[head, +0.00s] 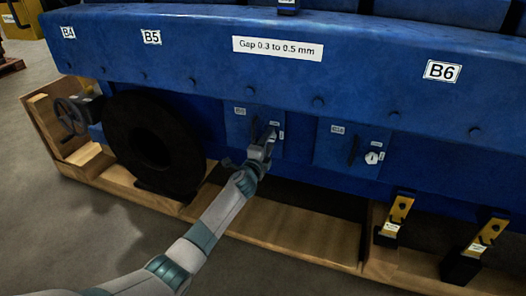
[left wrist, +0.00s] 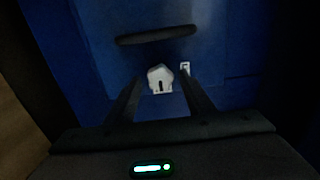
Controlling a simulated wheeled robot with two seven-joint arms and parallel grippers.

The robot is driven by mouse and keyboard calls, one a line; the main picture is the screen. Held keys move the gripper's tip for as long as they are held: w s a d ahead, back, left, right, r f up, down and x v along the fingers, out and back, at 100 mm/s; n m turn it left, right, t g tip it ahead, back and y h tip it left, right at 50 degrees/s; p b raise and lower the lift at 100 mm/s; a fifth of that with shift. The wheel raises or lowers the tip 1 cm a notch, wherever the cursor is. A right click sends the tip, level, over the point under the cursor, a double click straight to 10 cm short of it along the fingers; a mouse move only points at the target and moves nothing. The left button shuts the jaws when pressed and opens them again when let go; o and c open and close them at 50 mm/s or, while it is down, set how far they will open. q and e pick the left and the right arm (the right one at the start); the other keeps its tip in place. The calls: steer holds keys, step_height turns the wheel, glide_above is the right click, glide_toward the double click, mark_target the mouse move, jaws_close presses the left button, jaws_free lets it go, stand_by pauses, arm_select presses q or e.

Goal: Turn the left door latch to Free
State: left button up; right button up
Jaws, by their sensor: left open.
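The left door (head: 236,128) is a small blue panel low on the blue engine side. My left gripper (head: 268,138) is in front of its right part and covers most of the latch in the head view. In the left wrist view, the white latch (left wrist: 160,79) shows between the two open dark fingers, with a dark mark on its face. I cannot tell whether the fingers touch it. A dark bar handle (left wrist: 155,35) lies above the latch there, and a small white label (left wrist: 185,67) is beside it. My right gripper is not in view.
A similar right door (head: 337,143) has its own white latch (head: 372,157) and dark handle. A large black wheel (head: 152,143) stands at left. Yellow brackets (head: 399,208) are at lower right. A wooden frame (head: 300,232) runs below the engine.

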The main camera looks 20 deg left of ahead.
arm_select(q)
steer(key=s+p, duration=0.2)
steer(key=s, duration=1.5)
steer(key=shift+s+a, duration=0.15)
steer(key=shift+a, duration=0.15)
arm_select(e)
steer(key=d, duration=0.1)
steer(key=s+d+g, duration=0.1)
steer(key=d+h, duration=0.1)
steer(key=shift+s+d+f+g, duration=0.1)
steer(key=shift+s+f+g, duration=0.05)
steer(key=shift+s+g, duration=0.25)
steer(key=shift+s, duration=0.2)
